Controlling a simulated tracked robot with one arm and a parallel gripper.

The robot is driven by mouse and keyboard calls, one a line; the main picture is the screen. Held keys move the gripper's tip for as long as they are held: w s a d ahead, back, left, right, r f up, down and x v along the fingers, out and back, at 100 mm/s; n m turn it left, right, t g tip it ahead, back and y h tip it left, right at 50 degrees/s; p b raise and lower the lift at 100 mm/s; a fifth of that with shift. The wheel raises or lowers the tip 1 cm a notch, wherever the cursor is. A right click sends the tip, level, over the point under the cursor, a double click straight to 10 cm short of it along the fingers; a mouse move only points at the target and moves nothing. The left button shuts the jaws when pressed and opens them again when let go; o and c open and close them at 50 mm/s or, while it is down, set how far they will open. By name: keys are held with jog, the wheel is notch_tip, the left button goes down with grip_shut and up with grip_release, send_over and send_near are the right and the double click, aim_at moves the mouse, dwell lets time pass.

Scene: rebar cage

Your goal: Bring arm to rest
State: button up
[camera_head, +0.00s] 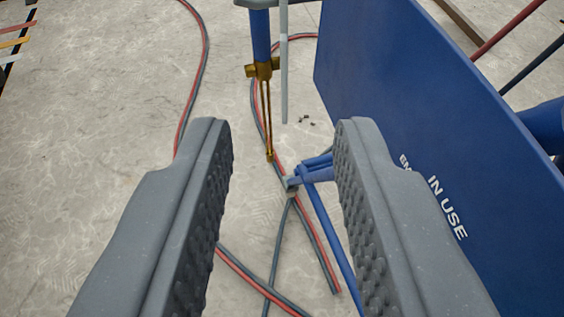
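My gripper (284,135) is in the foreground with its two dark grey, studded fingers wide apart. It is open, and nothing is held between the fingers. Through the gap I see the concrete floor, cables and a blue tubular frame end (312,172). The right finger overlaps the lower left part of a blue panel in the picture. I cannot tell how far the finger is from the panel.
A large blue panel (430,110) lettered "IN USE" fills the right side. A brass fitting (263,70) on a blue rod hangs ahead, beside a thin grey rod (284,65). Red and dark cables (202,60) lie on the floor. The left floor (90,130) is mostly clear.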

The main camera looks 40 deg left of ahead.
jog(key=w+d+r+t+h, duration=0.1)
jog(key=w+d+r+h, duration=0.2)
jog(key=r, duration=0.4)
jog(key=w+d+r+t, duration=0.2)
jog(key=w+r, duration=0.2)
jog(key=r, duration=0.3)
jog(key=d+r+m+t+h, duration=0.1)
jog(key=d+r+m+h, duration=0.15)
jog(key=r, duration=0.75)
jog(key=d+r+m+t+h, duration=0.15)
jog(key=d+r, duration=0.25)
jog(key=r, duration=0.6)
jog(key=s+r+m, duration=0.1)
jog(key=s+r, duration=0.8)
jog(key=r, duration=0.4)
jog(key=s+r+m+h+p, duration=0.1)
jog(key=s+r+m, duration=0.1)
jog(key=s+r, duration=0.8)
notch_tip(320, 180, up, 4)
jog(key=shift+s+a+f+g, duration=0.2)
jog(key=shift+s+a+g, duration=0.1)
jog(key=shift+g, duration=0.15)
dwell(0.5)
